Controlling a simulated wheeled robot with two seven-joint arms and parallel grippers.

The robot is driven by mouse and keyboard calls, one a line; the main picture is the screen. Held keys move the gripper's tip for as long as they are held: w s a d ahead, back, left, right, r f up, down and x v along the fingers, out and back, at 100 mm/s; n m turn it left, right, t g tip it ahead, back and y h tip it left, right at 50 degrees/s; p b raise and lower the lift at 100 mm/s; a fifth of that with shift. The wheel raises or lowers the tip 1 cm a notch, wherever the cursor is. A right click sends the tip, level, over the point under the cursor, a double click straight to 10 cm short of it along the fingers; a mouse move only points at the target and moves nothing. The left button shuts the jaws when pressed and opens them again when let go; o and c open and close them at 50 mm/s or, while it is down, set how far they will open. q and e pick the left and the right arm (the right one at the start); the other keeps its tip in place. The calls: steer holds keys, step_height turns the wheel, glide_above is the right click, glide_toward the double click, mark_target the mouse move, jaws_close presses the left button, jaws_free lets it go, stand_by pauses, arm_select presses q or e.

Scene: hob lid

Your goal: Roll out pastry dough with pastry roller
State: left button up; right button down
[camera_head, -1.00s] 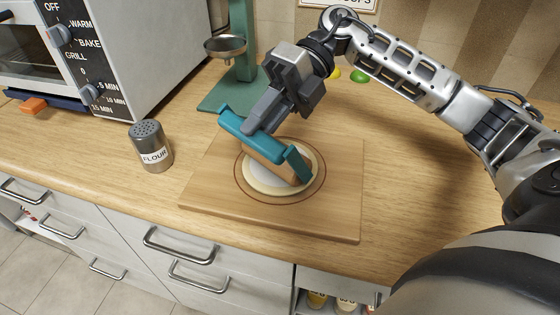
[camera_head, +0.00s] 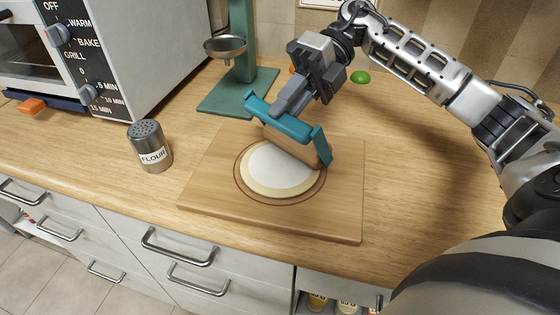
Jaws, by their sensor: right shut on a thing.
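The pastry dough (camera_head: 275,174) is a flat, pale disc on a wooden board (camera_head: 210,200), inside a dark ring marked on the board. My right gripper (camera_head: 285,102) is shut on the teal handle of the pastry roller (camera_head: 290,127). The roller's wooden cylinder (camera_head: 308,149) lies over the far right edge of the dough; I cannot tell whether it touches. The roller hides part of the dough's far side. My left gripper is not in view.
A flour shaker (camera_head: 149,147) stands left of the board. A green stand (camera_head: 240,90) with a metal bowl (camera_head: 225,47) is behind it, and a toaster oven (camera_head: 120,50) is at the back left. A green fruit (camera_head: 360,77) lies behind my arm. The counter right of the board is clear.

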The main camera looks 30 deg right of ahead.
steer(key=shift+w+d, duration=0.15)
steer(key=shift+d, duration=0.45)
steer(key=shift+s+a, duration=0.2)
steer(key=shift+a, duration=0.7)
steer(key=shift+s+a+f, duration=0.1)
steer(key=shift+s+a, duration=0.15)
steer(key=shift+a, duration=0.65)
arm_select(q)
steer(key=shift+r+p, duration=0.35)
steer(key=shift+p, duration=0.6)
arm_select(e)
steer(key=s+a, duration=0.1)
steer(key=a, duration=0.6)
steer(key=shift+s, duration=0.3)
